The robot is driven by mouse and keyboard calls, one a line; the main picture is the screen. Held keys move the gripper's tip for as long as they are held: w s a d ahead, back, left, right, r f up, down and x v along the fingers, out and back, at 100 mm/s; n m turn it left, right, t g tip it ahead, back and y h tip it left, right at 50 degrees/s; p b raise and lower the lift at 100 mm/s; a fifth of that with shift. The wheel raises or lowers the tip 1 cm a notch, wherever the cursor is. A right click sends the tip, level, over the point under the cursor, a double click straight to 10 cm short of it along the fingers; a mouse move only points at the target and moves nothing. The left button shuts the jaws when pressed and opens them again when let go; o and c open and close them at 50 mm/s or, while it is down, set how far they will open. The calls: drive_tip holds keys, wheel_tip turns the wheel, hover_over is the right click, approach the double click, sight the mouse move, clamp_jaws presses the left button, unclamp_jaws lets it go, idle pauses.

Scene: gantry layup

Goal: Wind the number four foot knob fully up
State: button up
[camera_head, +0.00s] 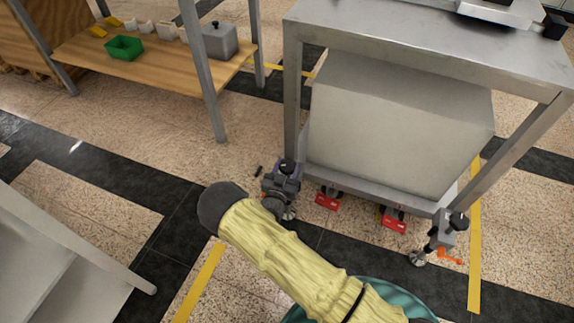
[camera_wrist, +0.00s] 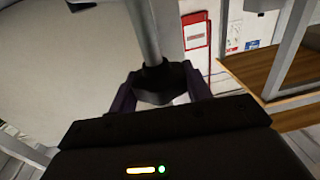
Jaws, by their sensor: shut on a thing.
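A black foot knob (camera_wrist: 163,80) sits at the bottom of a grey post in the wrist view. No number is readable on it. My gripper (camera_wrist: 160,92) is shut on this knob, with a purple finger on each side. In the head view my gripper (camera_head: 286,170) is at the near left leg of the steel frame (camera_head: 292,95), low by the floor. A round foot pad (camera_head: 289,214) shows below it. My wrist partly hides this foot. Another foot with a black knob (camera_head: 459,221) and an orange lever (camera_head: 450,258) is at the near right leg.
A large pale box (camera_head: 395,125) fills the frame above the feet. Two red blocks (camera_head: 328,199) (camera_head: 394,220) are under its lower edge. A wooden bench (camera_head: 150,60) with a green bin (camera_head: 124,47) stands at the left. A pale surface (camera_head: 50,250) lies near left. Open floor is between.

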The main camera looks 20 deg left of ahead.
drive_tip(key=n+y+p, duration=0.1)
drive_tip(key=y+p, duration=0.1)
drive_tip(key=n+y+p, duration=0.1)
drive_tip(key=n+y, duration=0.1)
drive_tip(key=shift+d+r+g+y+p, duration=0.2)
drive_tip(key=shift+g+y+p, duration=0.1)
drive_tip(key=shift+p, duration=0.05)
drive_tip(key=n+g+y+p, duration=0.1)
drive_tip(key=n+y+p, duration=0.1)
drive_tip(key=y+p, duration=0.1)
drive_tip(key=shift+n+g+y, duration=0.3)
drive_tip(key=shift+y, duration=0.1)
drive_tip(key=n+g+y+p, duration=0.2)
drive_tip(key=y, duration=0.1)
drive_tip(key=n+g+y, duration=0.2)
drive_tip(key=shift+f+p, duration=0.25)
drive_tip(key=shift+p, duration=0.15)
drive_tip(key=shift+w, duration=0.1)
drive_tip(key=o, duration=1)
drive_tip(key=shift+r, duration=0.1)
wheel_tip(320, 180, up, 10)
drive_tip(key=p, duration=0.4)
